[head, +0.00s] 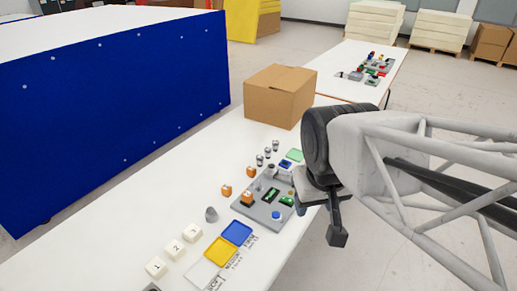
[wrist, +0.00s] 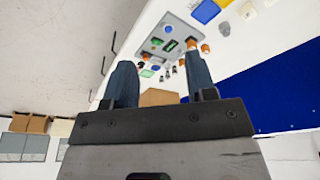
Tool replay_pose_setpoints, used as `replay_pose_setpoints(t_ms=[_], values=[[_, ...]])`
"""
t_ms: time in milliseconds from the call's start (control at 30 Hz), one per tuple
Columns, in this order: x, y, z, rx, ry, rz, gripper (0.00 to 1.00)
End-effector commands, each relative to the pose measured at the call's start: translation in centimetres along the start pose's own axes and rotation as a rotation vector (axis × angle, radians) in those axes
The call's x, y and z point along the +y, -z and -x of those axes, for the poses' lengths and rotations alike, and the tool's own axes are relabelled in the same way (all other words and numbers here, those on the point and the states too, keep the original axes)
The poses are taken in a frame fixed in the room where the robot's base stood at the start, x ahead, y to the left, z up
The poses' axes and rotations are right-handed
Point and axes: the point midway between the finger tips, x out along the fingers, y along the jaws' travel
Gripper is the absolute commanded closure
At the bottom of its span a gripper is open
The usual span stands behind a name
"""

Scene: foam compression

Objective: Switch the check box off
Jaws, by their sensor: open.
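A grey check box (head: 255,214) lies on the white table. It bears a blue round button (head: 277,216), dark panels with green displays (head: 287,201) and an orange cube (head: 247,197) in a dark holder. I cannot read any switch state on it. The box (wrist: 180,29) also shows at the top of the wrist view. My gripper (head: 318,212) is beside the box at its right, apart from it; my wrist hides part of that side. In the wrist view my gripper (wrist: 159,68) has its two dark fingers spread, with nothing held between them.
Blue (head: 237,232) and yellow (head: 219,250) trays and several white numbered blocks (head: 173,249) lie in front. Loose orange cubes (head: 225,190) and small metal pieces (head: 267,152) stand nearby. A cardboard box (head: 280,97) stands behind; a blue panel (head: 115,115) rises at left.

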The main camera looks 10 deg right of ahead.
Motion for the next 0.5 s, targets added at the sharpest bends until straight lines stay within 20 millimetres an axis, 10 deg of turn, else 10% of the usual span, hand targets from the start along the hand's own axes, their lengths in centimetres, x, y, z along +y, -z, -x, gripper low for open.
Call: replay_pose_setpoints(t_ms=[500], values=[[0.6, 6.8, -3.0, -0.105, -0.040, 0.141, 0.49]])
